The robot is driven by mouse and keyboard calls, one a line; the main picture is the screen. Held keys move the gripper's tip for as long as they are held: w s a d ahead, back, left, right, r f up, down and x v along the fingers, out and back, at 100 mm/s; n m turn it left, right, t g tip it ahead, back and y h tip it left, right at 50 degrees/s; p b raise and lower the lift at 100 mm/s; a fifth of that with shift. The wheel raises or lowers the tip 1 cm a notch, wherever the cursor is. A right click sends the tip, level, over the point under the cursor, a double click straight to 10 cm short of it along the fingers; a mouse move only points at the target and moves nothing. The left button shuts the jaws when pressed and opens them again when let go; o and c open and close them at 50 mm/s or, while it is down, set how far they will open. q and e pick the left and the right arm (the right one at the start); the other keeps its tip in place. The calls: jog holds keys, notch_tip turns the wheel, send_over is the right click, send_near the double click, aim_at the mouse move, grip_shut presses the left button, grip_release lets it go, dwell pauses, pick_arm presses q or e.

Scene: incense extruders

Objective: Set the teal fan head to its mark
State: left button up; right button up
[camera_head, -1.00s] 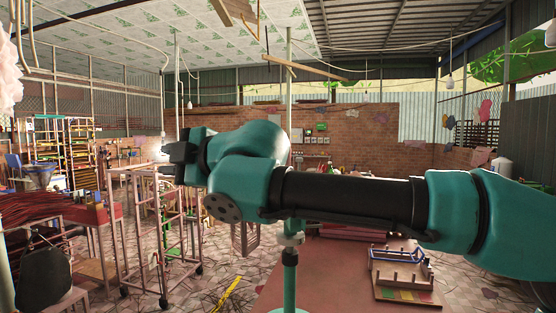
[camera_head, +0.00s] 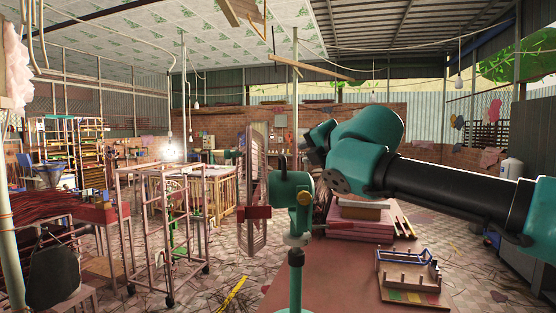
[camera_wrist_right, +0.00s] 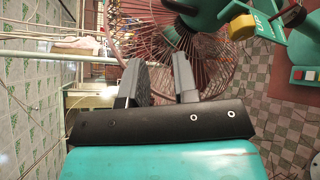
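In the right wrist view the fan head (camera_wrist_right: 222,14) is at the upper right and the cage (camera_wrist_right: 205,62) lies beyond my fingers. My right gripper (camera_wrist_right: 158,68) is open, with nothing seen held between its fingers. I cannot make out the mark. My left gripper is not in view.
A reddish table (camera_head: 335,280) holds a wooden rack with blue bars (camera_head: 408,272) and a pink stack (camera_head: 360,222) behind it. A metal trolley frame (camera_head: 165,235) stands to the left. Tiled floor is open between them.

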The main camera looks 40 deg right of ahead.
aim_at(284, 158)
jog(key=shift+s+d+h, duration=0.3)
jog(key=shift+s+d, duration=0.05)
jog(key=shift+d, duration=0.2)
jog(key=shift+w, duration=0.1)
jog(key=x, duration=1.7)
jog(key=shift+f, duration=0.15)
jog(key=shift+c, duration=0.2)
grip_shut()
